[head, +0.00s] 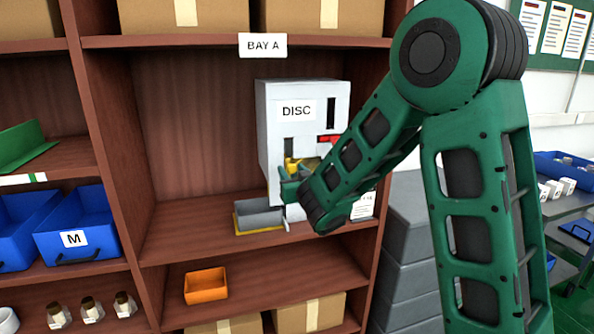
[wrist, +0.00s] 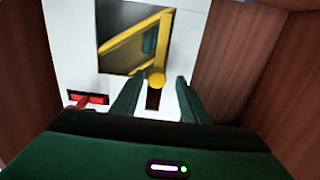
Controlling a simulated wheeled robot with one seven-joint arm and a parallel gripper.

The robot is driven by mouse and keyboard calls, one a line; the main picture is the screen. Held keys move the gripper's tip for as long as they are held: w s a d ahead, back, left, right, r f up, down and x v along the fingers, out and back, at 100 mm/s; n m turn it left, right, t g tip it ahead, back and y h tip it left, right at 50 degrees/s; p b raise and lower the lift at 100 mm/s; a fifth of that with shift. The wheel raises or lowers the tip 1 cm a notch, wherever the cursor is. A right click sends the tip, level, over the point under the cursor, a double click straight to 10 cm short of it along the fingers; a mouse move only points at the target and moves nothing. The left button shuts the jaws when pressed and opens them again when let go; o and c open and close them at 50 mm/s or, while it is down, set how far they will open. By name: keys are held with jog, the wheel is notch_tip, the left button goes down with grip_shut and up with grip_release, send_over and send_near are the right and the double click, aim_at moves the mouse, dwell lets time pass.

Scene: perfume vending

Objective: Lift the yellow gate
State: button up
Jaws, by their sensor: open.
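The yellow gate (wrist: 140,42) shows in the wrist view as a yellow frame in a dark opening of the white machine. A round yellow knob (wrist: 156,79) stands out at its lower end. My gripper (wrist: 157,92) is open, with one green finger on each side of the knob; I cannot tell whether either touches it. In the head view the white machine labelled DISC (head: 276,135) stands on the BAY A shelf. My gripper (head: 290,180) is at its front, and my arm hides much of the gate (head: 293,163).
A red part (wrist: 88,98) sits on the machine's front, left of my fingers. A grey tray (head: 258,217) lies on the shelf left of my gripper. Wooden shelf walls (wrist: 222,60) stand close on the right. An orange bin (head: 205,286) is on the shelf below.

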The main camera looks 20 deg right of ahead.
jog(key=shift+w+d, duration=0.1)
jog(key=shift+w, duration=0.25)
jog(key=shift+d, duration=0.15)
grip_shut()
notch_tip(320, 180, up, 7)
jog(key=shift+f, duration=0.15)
grip_release()
